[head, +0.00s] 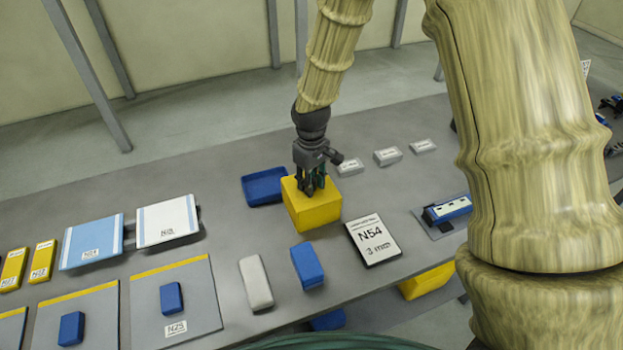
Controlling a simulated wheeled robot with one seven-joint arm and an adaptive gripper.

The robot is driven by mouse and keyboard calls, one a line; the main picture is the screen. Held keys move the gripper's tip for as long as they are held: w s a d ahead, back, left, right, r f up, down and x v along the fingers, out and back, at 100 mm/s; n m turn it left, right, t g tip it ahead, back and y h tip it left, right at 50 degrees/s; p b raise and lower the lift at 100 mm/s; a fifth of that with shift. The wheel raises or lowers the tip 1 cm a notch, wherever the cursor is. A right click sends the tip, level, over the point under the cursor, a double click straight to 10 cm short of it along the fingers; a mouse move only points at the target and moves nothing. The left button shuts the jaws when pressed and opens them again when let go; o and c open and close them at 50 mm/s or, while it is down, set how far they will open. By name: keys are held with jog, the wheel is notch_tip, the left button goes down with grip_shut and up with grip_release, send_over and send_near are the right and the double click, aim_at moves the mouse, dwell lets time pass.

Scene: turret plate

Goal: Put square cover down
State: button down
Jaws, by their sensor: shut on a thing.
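A yellow square cover (313,212) shows near the middle of the head view, above or on the grey table. My gripper (311,186) points down at its top and is shut on it. The fingertips are partly hidden against the yellow top. I cannot tell whether the underside of the cover touches the table.
A blue tray (262,188) lies just behind and left. A sign reading N54 (374,240) lies to the right, and a grey block (256,283) and blue block (307,265) lie in front. Plates with blue blocks (198,272) are at left, small white labelled blocks (388,156) behind right.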

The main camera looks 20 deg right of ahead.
jog(key=shift+s, duration=0.1)
jog(key=c, duration=1.6)
grip_release()
jog(key=shift+f, duration=0.15)
jog(key=o, duration=0.5)
jog(key=shift+r, duration=0.2)
